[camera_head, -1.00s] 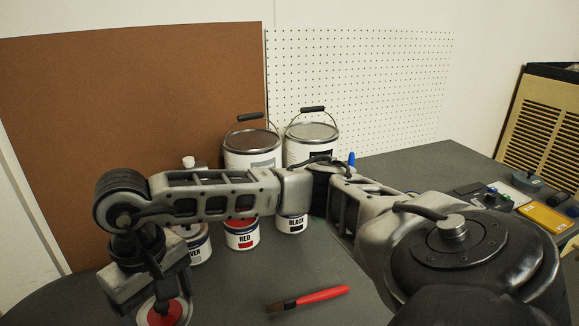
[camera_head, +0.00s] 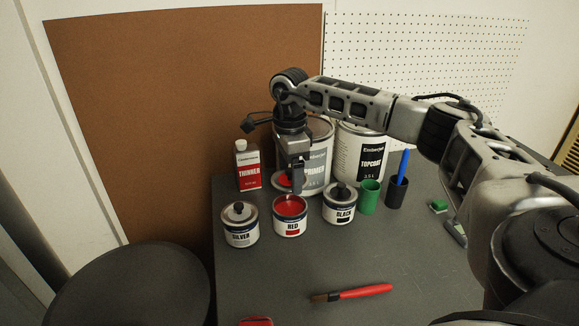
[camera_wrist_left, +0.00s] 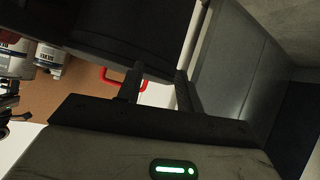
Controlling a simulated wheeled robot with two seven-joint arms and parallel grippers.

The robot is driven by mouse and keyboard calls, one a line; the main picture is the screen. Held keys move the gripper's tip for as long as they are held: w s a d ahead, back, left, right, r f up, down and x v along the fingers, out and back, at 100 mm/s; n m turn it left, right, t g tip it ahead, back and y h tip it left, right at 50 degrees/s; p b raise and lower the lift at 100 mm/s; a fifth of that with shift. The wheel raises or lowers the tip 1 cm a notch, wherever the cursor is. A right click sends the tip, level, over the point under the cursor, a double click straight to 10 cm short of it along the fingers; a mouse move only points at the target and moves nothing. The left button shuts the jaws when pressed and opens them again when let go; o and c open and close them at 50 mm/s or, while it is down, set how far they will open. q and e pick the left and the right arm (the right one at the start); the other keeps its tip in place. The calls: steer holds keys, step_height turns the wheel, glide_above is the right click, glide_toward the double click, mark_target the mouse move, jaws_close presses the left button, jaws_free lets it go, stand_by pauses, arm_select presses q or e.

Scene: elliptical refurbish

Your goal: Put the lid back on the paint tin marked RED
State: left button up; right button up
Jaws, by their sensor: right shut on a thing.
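The paint tin marked RED (camera_head: 290,222) stands on the bench between the SILVER and BLACK tins. It is open, with red paint showing inside. My right gripper (camera_head: 297,170) points down just above and behind it. It is shut on a grey-rimmed lid with red on it (camera_head: 281,181), held behind the tin's rim and apart from the opening as far as I can tell. The gripper hides part of the lid. My left gripper (camera_wrist_left: 157,78) shows only in the left wrist view, its two fingers apart with nothing clearly between them.
The SILVER tin (camera_head: 240,226) and BLACK tin (camera_head: 340,204) flank the RED one, both lidded. A THINNER can (camera_head: 248,167), PRIMER tin (camera_head: 319,160) and TOPCOAT tin (camera_head: 361,158) stand behind. A brush (camera_head: 352,293) lies in front. Green (camera_head: 369,198) and black (camera_head: 396,195) cups stand right.

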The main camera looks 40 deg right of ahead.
steer(key=shift+f+b, duration=1)
steer(key=shift+f, duration=0.1)
step_height(320, 180, down, 2)
steer(key=shift+f+b, duration=0.25)
steer(key=shift+b, duration=0.9)
steer(key=shift+f+b, duration=0.3)
steer(key=shift+f, duration=0.45)
arm_select(q)
steer(key=shift+w+d+f+t, duration=0.15)
steer(key=shift+f+t, duration=0.25)
steer(key=shift+f, duration=0.45)
arm_select(e)
steer(key=shift+f, duration=0.1)
arm_select(q)
steer(key=shift+r+p, duration=0.4)
steer(key=shift+p, duration=0.1)
arm_select(e)
steer(key=shift+f, duration=0.1)
arm_select(q)
steer(key=shift+r, duration=0.15)
arm_select(e)
steer(key=o, duration=0.9)
steer(key=shift+o, duration=0.2)
